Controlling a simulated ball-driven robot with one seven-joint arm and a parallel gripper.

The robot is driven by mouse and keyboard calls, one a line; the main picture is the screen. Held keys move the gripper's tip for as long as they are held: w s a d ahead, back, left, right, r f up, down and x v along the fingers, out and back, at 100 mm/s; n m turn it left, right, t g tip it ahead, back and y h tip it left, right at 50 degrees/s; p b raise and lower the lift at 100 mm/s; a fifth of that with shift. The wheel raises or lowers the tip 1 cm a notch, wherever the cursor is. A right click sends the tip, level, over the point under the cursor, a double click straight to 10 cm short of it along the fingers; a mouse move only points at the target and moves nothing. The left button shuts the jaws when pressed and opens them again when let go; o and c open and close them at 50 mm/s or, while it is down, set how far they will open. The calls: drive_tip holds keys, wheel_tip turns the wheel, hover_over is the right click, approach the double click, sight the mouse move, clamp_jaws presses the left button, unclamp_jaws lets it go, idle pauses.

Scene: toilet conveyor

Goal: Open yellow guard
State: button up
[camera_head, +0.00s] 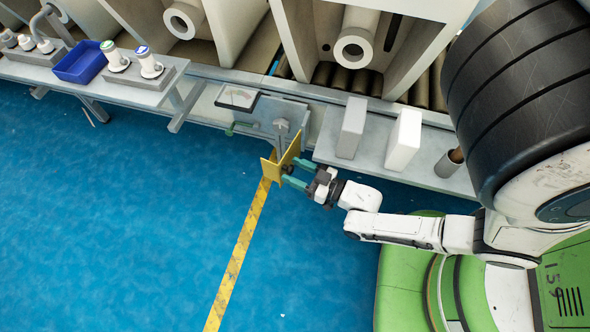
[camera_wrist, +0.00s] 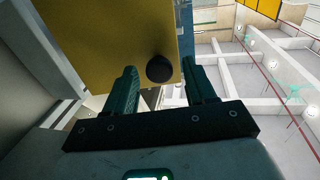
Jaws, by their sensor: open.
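The yellow guard (camera_head: 283,157) is a thin plate at the front of a grey machine panel, in the middle of the head view. In the wrist view the guard (camera_wrist: 110,40) fills the upper left and carries a round black knob (camera_wrist: 160,68). My gripper (camera_head: 287,172) has teal fingers and reaches to the guard from the right. I cannot tell whether a finger touches the knob. Whatever is behind the guard is partly hidden.
A grey lever (camera_head: 281,130) and a gauge (camera_head: 238,97) are beside the guard. A blue bin (camera_head: 85,62) sits on the left bench. The blue floor (camera_head: 130,220) is clear.

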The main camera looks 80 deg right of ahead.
drive_tip(key=p+v, duration=0.1)
drive_tip(key=v, duration=0.9)
drive_tip(key=shift+s, duration=0.15)
drive_tip(key=shift+c, duration=0.3)
